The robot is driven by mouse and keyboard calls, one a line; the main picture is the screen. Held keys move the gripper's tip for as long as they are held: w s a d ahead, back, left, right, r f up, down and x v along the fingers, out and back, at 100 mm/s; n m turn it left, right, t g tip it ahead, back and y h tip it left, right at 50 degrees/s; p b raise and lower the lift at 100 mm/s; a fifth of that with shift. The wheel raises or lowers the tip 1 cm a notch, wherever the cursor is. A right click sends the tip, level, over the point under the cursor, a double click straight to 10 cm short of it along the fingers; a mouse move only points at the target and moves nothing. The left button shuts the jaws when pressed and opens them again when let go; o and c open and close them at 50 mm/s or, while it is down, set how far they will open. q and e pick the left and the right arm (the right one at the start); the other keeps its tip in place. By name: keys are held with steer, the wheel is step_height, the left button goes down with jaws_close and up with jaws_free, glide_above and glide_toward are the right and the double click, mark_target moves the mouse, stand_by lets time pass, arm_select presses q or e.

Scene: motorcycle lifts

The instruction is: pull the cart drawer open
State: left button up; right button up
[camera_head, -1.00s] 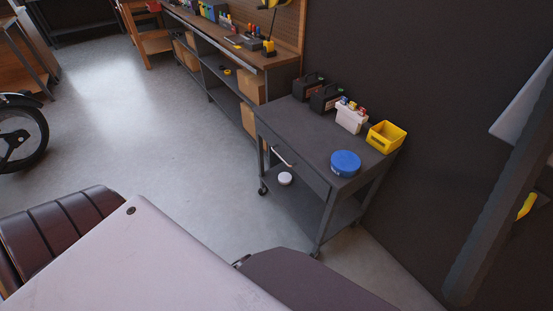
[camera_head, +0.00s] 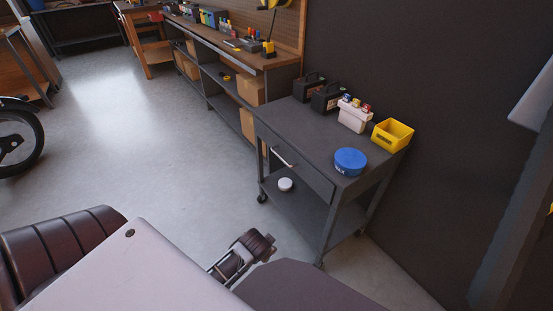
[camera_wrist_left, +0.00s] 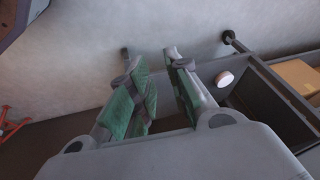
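The dark grey cart (camera_head: 310,128) stands against the dark wall in the head view. Its drawer (camera_head: 314,180) looks shut, with a pale bar handle (camera_head: 283,157) on the front. A mechanism that appears to be my left gripper (camera_head: 225,270) shows low in the head view, in front of the cart and apart from the handle; its fingers are partly hidden. In the left wrist view my left gripper (camera_wrist_left: 160,80) has its green-padded fingers spread, with nothing between them. The handle cannot be made out there. My right gripper is not in view.
The cart top carries black cases (camera_head: 325,97), a white caddy (camera_head: 353,117), a yellow bin (camera_head: 392,134) and a blue round tub (camera_head: 350,161). A white round item (camera_head: 285,184) lies on its lower shelf. A workbench (camera_head: 235,58) stands behind. Floor left of the cart is clear.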

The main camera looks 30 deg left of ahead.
arm_select(q)
steer(key=w+a+r+m+t+h+b, duration=0.2)
steer(key=w+a+r+m+t, duration=0.3)
steer(key=w+a+r+m, duration=0.3)
steer(key=w+a+r+m+t+h+b, duration=0.2)
steer(key=w+a+r+m+t+h, duration=0.3)
steer(key=w+a+r+m, duration=0.4)
steer(key=shift+a+r+m, duration=1.55)
steer(key=shift+r+m, duration=0.15)
steer(key=shift+r, duration=0.35)
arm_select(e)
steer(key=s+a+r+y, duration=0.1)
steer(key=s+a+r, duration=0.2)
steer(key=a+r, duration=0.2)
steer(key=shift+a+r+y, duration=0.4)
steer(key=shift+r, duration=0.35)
